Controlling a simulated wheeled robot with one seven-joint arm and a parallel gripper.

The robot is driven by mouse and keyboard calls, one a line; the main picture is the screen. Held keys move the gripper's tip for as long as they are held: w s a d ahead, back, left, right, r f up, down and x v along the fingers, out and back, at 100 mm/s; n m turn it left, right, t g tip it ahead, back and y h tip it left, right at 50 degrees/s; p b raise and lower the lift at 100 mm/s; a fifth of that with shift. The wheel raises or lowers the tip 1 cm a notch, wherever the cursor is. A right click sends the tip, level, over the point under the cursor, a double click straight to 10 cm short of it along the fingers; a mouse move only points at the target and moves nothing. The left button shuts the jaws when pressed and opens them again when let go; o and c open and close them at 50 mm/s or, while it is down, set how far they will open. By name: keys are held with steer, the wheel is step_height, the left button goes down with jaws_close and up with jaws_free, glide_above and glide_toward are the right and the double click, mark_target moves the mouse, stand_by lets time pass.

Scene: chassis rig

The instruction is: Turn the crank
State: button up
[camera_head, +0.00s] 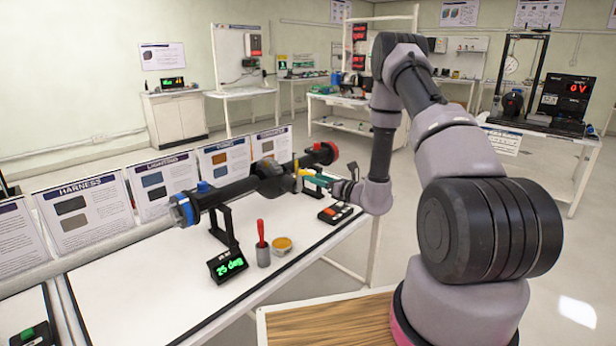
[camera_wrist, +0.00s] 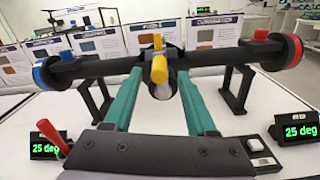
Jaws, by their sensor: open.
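The rig is a dark axle (camera_head: 240,187) on black stands, with a blue hub (camera_head: 182,208) at its left end and a red hub (camera_head: 323,153) at its right. In the wrist view the axle (camera_wrist: 105,66) runs across the picture. A yellow crank handle (camera_wrist: 159,66) points up from its middle; it also shows small in the head view (camera_head: 297,181). My gripper (camera_wrist: 160,80) is open, its green fingers on either side of the crank, with gaps visible. Whether the fingertips touch the central housing is unclear. Two displays, left (camera_wrist: 47,146) and right (camera_wrist: 298,129), read 25 deg.
A small box with a button (camera_head: 334,214) is near my gripper. Information boards (camera_head: 160,182) line the back edge.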

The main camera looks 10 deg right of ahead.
steer(key=shift+x, duration=1.95)
jaws_close()
